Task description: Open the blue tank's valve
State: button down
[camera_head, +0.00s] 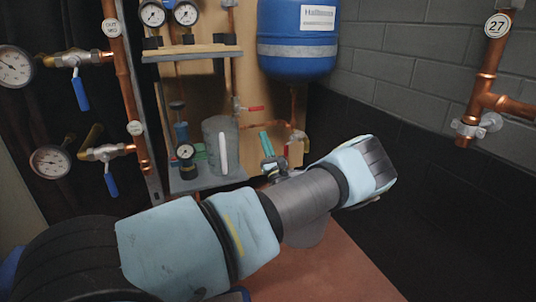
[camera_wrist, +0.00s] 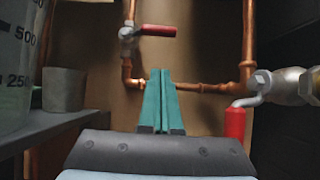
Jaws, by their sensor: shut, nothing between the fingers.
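The blue tank (camera_head: 297,42) hangs on the wooden panel, with a copper pipe (camera_head: 292,105) running down from it. Low on this pipework is a silver valve (camera_wrist: 285,86), at the right of the wrist view. Its bent lever ends in a red grip (camera_wrist: 235,122) that hangs down. In the head view this valve (camera_head: 298,136) is small and partly hidden. My gripper (camera_head: 265,138) shows teal fingers pressed together and empty, to the left of the valve. In the wrist view my gripper (camera_wrist: 160,74) points at the pipes, apart from the red grip.
Another valve with a horizontal red handle (camera_wrist: 155,31) sits on the left pipe; it also shows in the head view (camera_head: 255,108). A clear measuring jug (camera_head: 221,146) stands on a grey shelf (camera_head: 205,181) at left. A dark wall (camera_head: 430,190) is at right.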

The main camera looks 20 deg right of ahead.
aim_at(250, 108)
jog(key=w+r+b, duration=0.2)
jog(key=w+r, duration=0.1)
jog(key=r, duration=0.2)
jog(key=shift+w+a+r+b, duration=0.2)
jog(key=shift+w+r+b, duration=0.05)
jog(key=shift+r+b, duration=0.15)
jog(key=shift+r, duration=0.1)
jog(key=shift+d+r+n+y+p, duration=0.1)
jog(key=shift+r+n+y+p, duration=0.05)
jog(key=shift+n+y+p, duration=0.4)
